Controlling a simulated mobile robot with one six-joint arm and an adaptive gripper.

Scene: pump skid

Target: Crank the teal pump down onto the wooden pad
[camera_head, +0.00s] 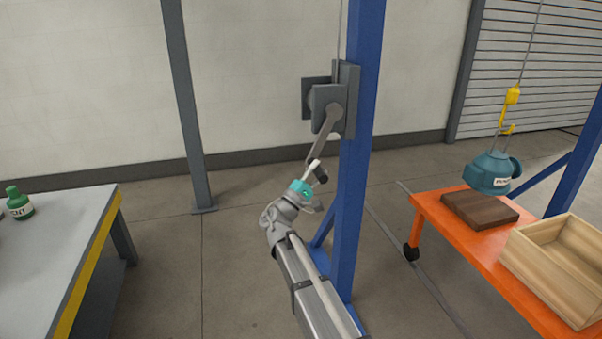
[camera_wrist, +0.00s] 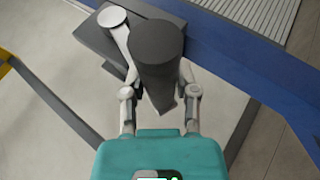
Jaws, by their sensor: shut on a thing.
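The teal pump (camera_head: 491,173) hangs from a yellow hook (camera_head: 511,97) on a cable at the right. It is above the wooden pad (camera_head: 480,209), and the gap between them looks small; I cannot tell whether they touch. The grey winch (camera_head: 346,101) is fixed to the blue post (camera_head: 352,200), with its crank arm (camera_head: 327,132) pointing down. My gripper (camera_head: 317,176) is at the lower end of the crank. In the wrist view my gripper (camera_wrist: 160,97) has its fingers on both sides of the dark crank handle (camera_wrist: 158,55) and is shut on it.
An orange cart (camera_head: 470,252) carries the pad and an open wooden crate (camera_head: 558,262). A grey bench (camera_head: 58,240) with a green bottle (camera_head: 18,203) stands at the left. A grey post (camera_head: 185,110) stands behind. The floor between bench and blue post is clear.

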